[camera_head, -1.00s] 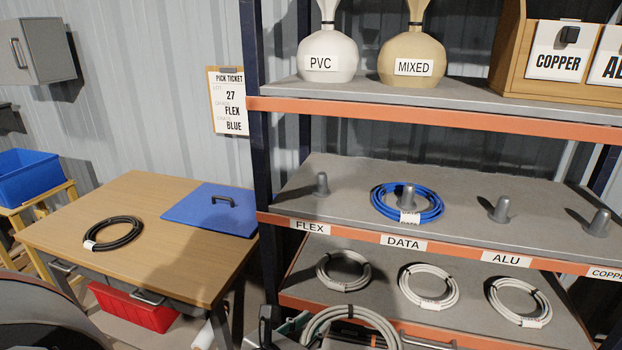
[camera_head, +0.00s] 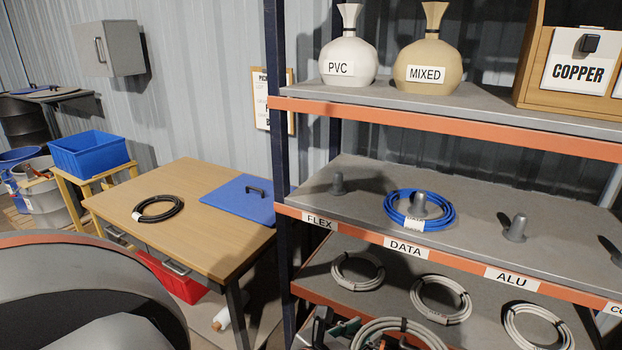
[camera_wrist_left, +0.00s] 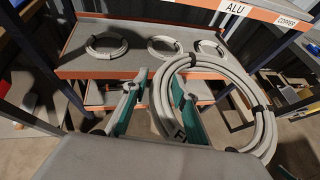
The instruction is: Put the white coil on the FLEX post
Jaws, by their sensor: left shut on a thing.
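The white coil (camera_head: 398,326), a large off-white ring with dark ties, shows at the bottom edge of the head view, partly cut off. My left gripper (camera_head: 343,331) is shut on it. In the left wrist view the coil (camera_wrist_left: 268,112) stands beside and between the green-lined fingers of the gripper (camera_wrist_left: 155,88), with a partly hidden tag. The FLEX post (camera_head: 338,184) is a bare grey peg on the middle shelf, above the FLEX label (camera_head: 319,220). The gripper and coil appear below it in the head view. My right gripper is not in view.
A blue coil (camera_head: 436,222) lies around the DATA post (camera_head: 418,204). The ALU post (camera_head: 516,229) is bare. Several pale coils, one of them here (camera_head: 357,270), lie on the lower shelf (camera_head: 392,306). A dark upright (camera_head: 279,150) stands left of the FLEX post. A bench (camera_head: 210,230) holds a black coil.

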